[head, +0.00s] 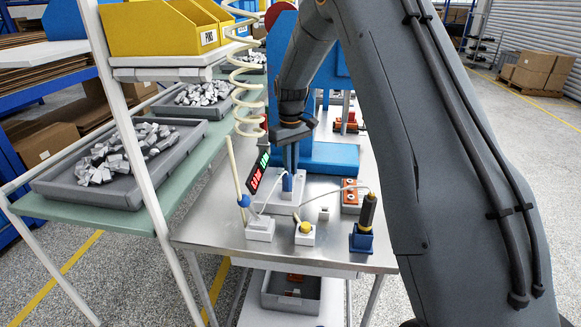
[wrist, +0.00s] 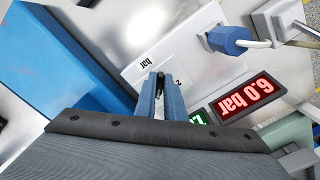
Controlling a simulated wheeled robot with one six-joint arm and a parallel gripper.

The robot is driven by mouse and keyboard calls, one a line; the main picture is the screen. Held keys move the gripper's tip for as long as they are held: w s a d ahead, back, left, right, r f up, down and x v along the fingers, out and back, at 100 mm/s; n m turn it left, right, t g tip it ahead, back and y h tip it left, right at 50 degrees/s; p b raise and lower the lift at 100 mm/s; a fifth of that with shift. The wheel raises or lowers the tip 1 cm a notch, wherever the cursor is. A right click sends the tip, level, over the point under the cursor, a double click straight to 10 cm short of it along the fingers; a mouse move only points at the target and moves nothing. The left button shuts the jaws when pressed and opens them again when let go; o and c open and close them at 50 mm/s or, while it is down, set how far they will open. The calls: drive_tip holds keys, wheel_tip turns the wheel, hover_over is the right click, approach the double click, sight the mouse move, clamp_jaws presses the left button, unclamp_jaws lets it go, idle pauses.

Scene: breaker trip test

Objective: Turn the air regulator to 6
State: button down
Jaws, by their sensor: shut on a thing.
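The air regulator shows as a pale plate (wrist: 190,60) marked "bar" and "2" in the wrist view, and as a pale block (head: 277,200) on the bench in the head view. My gripper (wrist: 160,85), with blue fingers, points down at the plate and is shut on a small dark knob (wrist: 160,78), mostly hidden between the fingers. A display beside it glows red (wrist: 249,96) and reads 6.0 bar in the wrist view. A green readout next to it is partly hidden by my gripper. My gripper also shows in the head view (head: 292,188).
A blue plug (wrist: 228,40) with a pale cable sits at the plate's edge. On the steel bench (head: 215,228) stand a yellow-knobbed block (head: 304,234), a black-handled tool in a blue holder (head: 362,236) and an orange box (head: 351,196). A coiled hose (head: 247,90) hangs near my arm.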

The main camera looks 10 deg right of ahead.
drive_tip(key=c, duration=1.8)
unclamp_jaws()
drive_tip(key=shift+c, duration=0.2)
drive_tip(key=shift+r, duration=0.1)
wheel_tip(320, 180, up, 8)
drive_tip(key=shift+f+b, duration=0.15)
drive_tip(key=shift+b, duration=0.9)
